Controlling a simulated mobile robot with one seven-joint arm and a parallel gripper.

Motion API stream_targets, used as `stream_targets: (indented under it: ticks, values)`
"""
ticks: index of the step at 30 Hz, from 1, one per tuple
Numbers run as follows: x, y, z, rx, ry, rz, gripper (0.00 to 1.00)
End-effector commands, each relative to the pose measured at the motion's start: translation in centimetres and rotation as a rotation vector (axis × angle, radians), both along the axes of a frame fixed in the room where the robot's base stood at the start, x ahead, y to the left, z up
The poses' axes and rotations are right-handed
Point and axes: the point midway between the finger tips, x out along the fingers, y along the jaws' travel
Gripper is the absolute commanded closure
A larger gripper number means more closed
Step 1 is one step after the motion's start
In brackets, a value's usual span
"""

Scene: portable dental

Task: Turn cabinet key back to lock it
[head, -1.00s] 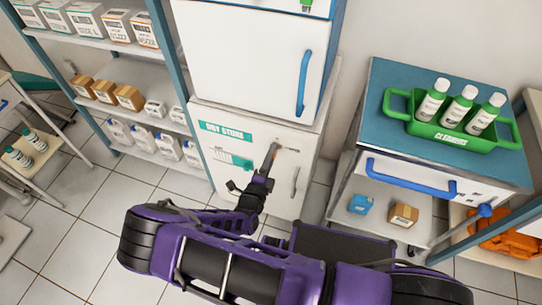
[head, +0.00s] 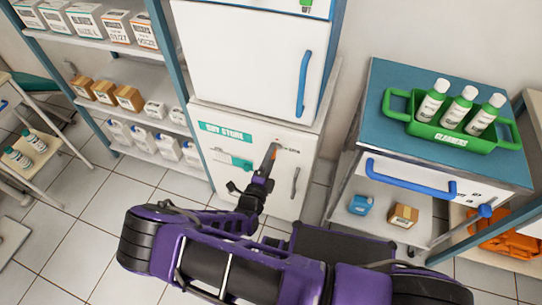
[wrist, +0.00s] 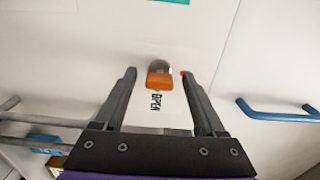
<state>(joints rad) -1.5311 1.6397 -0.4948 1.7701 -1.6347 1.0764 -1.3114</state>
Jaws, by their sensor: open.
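The cabinet key (wrist: 160,81) has an orange head in a round silver lock on the white cabinet front. My gripper (wrist: 158,73) is open, with one finger on each side of the key and a gap visible on both sides. A small red mark shows near the right fingertip. In the head view my gripper (head: 270,160) is at the front of the white DRY STORE cabinet (head: 290,150), and the orange key (head: 275,148) shows at its tip.
A grey vertical handle (head: 295,182) is on the cabinet front, right of my gripper. A white unit with a blue handle (head: 303,83) stands above. A trolley (head: 385,85) with a green CLEANERS caddy (head: 451,139) is to the right. Shelves (head: 150,62) with boxes stand left.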

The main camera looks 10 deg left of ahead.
Motion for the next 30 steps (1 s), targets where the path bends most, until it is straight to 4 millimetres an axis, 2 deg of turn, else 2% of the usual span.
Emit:
stream_targets:
  ticks: [4,7,21,25,30]
  values:
    - [-1.3,0.2,0.0,0.0,0.002,0.001,0.28]
    - [-3.2,0.4,0.0,0.0,0.002,0.003,0.28]
    - [-14.2,1.2,0.0,0.001,0.001,0.002,0.28]
    - [-16.0,1.3,0.0,0.0,0.001,0.001,0.28]
    - [-17.2,1.4,0.0,-0.001,0.0,0.001,0.28]
